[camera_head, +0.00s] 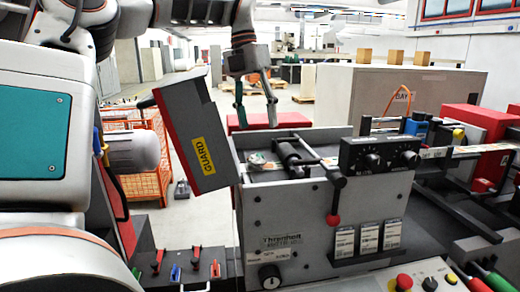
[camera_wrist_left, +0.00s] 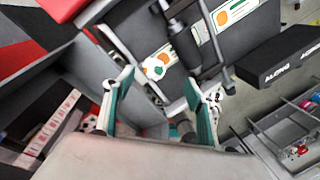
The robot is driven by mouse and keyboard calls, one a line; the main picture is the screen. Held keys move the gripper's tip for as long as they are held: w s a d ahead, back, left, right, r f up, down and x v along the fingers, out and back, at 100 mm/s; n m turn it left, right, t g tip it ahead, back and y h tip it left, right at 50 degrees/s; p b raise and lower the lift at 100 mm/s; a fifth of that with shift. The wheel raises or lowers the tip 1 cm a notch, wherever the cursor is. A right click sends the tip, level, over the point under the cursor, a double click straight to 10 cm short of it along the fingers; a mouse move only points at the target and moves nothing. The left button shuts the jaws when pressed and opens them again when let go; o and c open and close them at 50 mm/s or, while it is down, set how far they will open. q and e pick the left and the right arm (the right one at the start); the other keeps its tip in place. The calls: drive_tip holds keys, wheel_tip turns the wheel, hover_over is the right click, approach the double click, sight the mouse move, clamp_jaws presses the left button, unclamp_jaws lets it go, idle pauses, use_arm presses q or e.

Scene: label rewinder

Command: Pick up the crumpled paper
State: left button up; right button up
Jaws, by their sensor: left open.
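The crumpled paper (camera_head: 258,160) is a small white wad with orange and green print. It lies inside the open top of the grey label rewinder (camera_head: 285,215), left of the black roller (camera_head: 290,156). In the left wrist view the paper (camera_wrist_left: 157,65) shows beyond the fingertips, beside the roller (camera_wrist_left: 186,45). My left gripper (camera_head: 256,122) points down above the machine, open and empty, with a clear gap to the paper. Its green-padded fingers (camera_wrist_left: 158,82) stand apart in the wrist view. My right gripper is not in view.
A tilted grey guard panel (camera_head: 192,135) stands left of the opening, close to my left arm. A black knob box (camera_head: 380,153) and a red-knobbed lever (camera_head: 334,200) are at the right. A label strip (camera_wrist_left: 238,12) runs past the roller.

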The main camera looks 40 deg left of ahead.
sight(256, 155)
use_arm(q)
drive_tip(key=f, duration=0.1)
drive_tip(key=s+f+g, duration=0.1)
drive_tip(key=f, duration=0.1)
drive_tip(key=shift+s+d+n, duration=0.25)
drive_tip(key=shift+n, duration=0.15)
drive_tip(key=shift+d+f, duration=0.2)
drive_tip(key=shift+f, duration=2.85)
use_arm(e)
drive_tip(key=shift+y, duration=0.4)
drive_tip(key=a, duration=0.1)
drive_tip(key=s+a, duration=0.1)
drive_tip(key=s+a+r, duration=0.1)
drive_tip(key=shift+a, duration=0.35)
use_arm(q)
drive_tip(key=c, duration=0.8)
